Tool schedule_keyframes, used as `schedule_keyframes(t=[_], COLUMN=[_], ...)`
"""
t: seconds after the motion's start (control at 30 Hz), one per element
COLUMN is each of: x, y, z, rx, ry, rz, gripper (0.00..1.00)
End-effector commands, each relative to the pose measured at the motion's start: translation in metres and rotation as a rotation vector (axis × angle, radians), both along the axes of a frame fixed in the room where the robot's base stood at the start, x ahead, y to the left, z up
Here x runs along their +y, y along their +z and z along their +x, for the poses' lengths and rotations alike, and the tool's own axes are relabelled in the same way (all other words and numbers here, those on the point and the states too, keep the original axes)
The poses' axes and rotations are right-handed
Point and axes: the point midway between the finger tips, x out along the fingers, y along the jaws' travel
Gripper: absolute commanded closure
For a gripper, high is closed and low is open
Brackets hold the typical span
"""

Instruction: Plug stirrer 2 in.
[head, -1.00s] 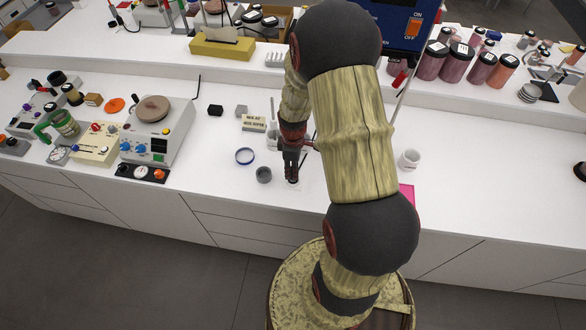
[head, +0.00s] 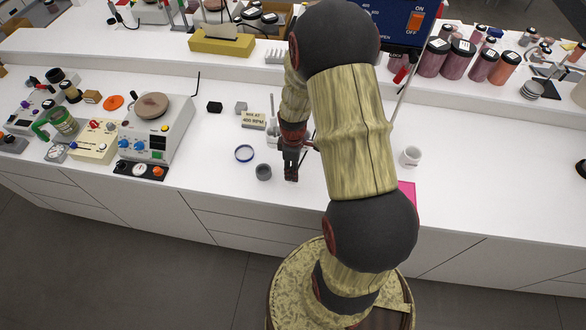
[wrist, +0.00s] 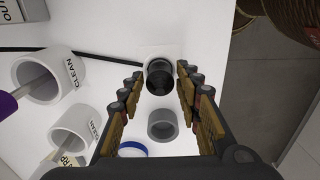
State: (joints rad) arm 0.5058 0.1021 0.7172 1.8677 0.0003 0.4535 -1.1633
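A large white stirrer (head: 172,128) with a brown round plate and blue knobs stands at the left of the counter. I cannot read a number 2 on it. My gripper (head: 291,176) points down over the counter, right of the grey cup. In the wrist view my gripper (wrist: 160,95) is open, its fingers either side of a dark round object (wrist: 160,76) with gaps on both sides. I cannot tell whether that object is a plug. A black cable (wrist: 105,54) passes to its left.
A grey cup (head: 263,172) and a blue ring (head: 244,153) are left of my gripper. White cups marked CLEAN (wrist: 45,78) stand close by in the wrist view. A "400 RPM" sign (head: 253,121) stands behind; a white mug (head: 410,156) is at right. The counter right of it is clear.

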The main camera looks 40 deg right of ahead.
Motion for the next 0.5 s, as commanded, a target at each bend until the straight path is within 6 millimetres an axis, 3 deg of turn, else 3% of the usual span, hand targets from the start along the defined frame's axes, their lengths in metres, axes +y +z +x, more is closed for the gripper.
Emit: schedule_keyframes(t=[0.17, 0.5], x=[0.0001, -0.0001], y=[0.0, 0.0021], z=[-0.0001, 0.0002], rx=[0.0, -0.001], ry=[0.0, 0.0], rz=[0.0, -0.001], gripper=[0.54, 0.54])
